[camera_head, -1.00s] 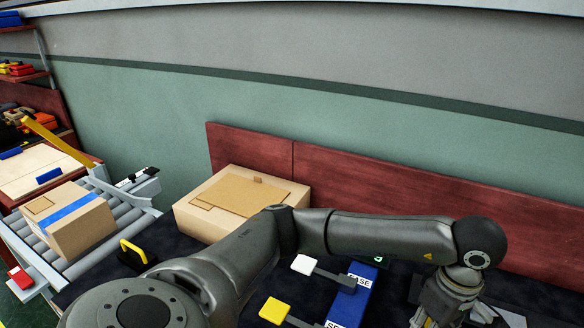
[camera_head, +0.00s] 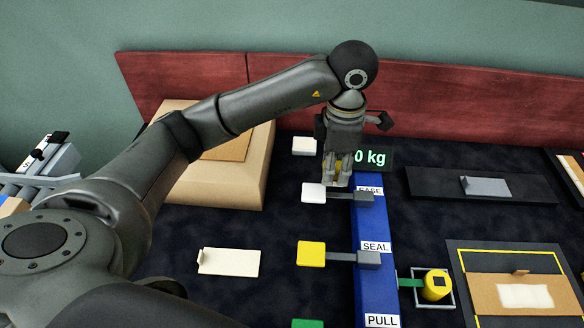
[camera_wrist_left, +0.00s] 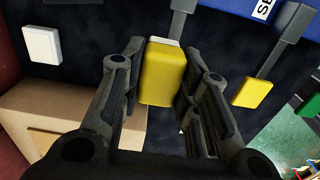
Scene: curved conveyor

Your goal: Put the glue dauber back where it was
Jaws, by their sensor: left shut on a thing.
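My left gripper (camera_head: 337,180) points down above the dark bench, beside the white lever paddle. In the left wrist view (camera_wrist_left: 160,85) its fingers are shut on a yellow block-like thing (camera_wrist_left: 162,75), which I take to be the glue dauber. In the head view the fingers mostly hide it; only yellow bits show. A yellow pot with a dark opening (camera_head: 436,285) stands in a square holder at the lower right; I cannot tell if it belongs to the dauber. My right gripper is not in view.
A blue panel (camera_head: 374,225) carries levers with a white paddle (camera_head: 313,193) and a yellow paddle (camera_head: 310,254). A white block (camera_head: 304,147) and a cardboard box (camera_head: 240,180) lie to the left. A scale display (camera_head: 370,158) stands behind.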

